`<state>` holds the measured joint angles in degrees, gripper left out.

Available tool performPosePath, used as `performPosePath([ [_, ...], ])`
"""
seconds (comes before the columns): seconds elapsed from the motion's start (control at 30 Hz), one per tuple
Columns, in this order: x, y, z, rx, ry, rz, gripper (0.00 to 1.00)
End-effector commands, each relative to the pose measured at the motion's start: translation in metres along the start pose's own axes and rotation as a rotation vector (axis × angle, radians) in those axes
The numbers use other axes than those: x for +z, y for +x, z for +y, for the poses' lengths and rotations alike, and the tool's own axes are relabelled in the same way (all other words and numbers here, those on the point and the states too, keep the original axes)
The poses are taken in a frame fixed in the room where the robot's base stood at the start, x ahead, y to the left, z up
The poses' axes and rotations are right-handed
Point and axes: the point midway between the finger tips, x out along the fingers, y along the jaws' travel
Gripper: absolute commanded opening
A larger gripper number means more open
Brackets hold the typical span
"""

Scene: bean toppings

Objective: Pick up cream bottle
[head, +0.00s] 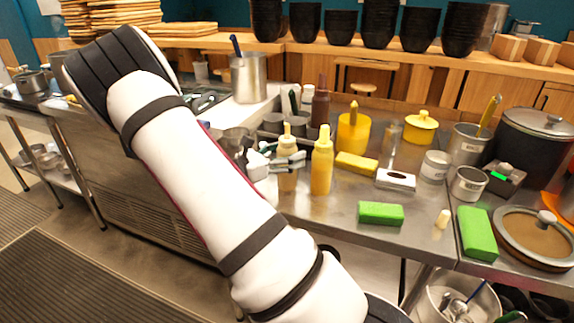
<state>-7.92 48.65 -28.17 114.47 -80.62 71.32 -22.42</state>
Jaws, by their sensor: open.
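The cream bottle (287,182) stands upright on the steel counter, with a pale nozzle at its top. A yellow squeeze bottle (321,172) stands close on its right. My gripper (288,160), white and black, is open at the upper body of the cream bottle. Its fingers cover part of the bottle. I cannot tell whether they touch it. My white arm crosses the left and middle of the view and hides much of the gripper's wrist side.
Behind are a dark brown bottle (321,105), a yellow container (353,134) and a metal pot (248,78). A yellow block (357,163), a white box (396,180) and a green block (380,213) lie to the right. Bare steel shows around the green block.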

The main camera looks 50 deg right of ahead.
Motion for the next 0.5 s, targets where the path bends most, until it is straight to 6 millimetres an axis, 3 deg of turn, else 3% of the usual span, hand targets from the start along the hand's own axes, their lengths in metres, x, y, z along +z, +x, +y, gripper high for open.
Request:
performPosePath([
  [0.1, 0.0, -0.0004, 0.0, 0.0, 0.0, 0.0, 0.71],
  [0.27, 0.0, -0.0005, 0.0, 0.0, 0.001, 0.0, 0.34],
  [0.5, 0.0005, -0.0005, 0.0, 0.0, 0.001, -0.001, 0.33],
])
